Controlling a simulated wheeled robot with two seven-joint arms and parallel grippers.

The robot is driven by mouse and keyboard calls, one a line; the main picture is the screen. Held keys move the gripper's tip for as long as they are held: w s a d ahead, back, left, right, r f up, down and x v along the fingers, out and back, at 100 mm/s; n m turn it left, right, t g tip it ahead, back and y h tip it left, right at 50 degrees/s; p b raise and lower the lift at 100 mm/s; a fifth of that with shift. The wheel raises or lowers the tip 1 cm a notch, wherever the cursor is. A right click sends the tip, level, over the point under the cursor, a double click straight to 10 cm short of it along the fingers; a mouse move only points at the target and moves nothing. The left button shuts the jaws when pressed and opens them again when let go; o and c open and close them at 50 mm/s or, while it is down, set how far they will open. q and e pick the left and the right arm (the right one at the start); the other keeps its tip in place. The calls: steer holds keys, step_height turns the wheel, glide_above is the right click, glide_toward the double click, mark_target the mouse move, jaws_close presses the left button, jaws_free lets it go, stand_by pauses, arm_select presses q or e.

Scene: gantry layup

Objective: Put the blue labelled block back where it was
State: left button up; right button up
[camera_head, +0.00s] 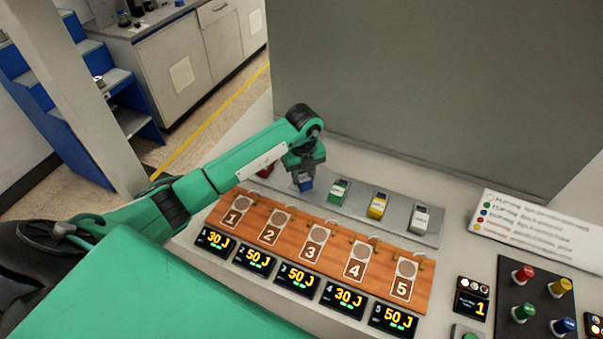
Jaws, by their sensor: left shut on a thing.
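The blue labelled block (304,184) is at the grey strip (359,215), between the red block and the green block. My left gripper (303,173) points down and is shut on the top of the blue block. I cannot tell whether the block's underside touches the strip. The red block (265,171) is partly hidden behind my left arm. My right gripper is not in view.
On the strip stand a green block (338,192), a yellow block (378,205) and a white block (421,218). In front lies a wooden board (336,245) with numbered round pads, then energy displays (297,276). A knob panel (540,305) and a sign (535,230) are at right.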

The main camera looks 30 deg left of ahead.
mark_target(304, 177)
arm_select(q)
steer(key=o, duration=1.1)
steer(key=shift+d+f, duration=0.1)
steer(key=shift+f, duration=0.1)
steer(key=shift+o, duration=0.3)
steer(key=shift+w+f, duration=0.1)
steer(key=shift+r, duration=0.6)
step_height(304, 177, up, 12)
steer(key=p, duration=0.8)
steer(key=shift+f, duration=0.25)
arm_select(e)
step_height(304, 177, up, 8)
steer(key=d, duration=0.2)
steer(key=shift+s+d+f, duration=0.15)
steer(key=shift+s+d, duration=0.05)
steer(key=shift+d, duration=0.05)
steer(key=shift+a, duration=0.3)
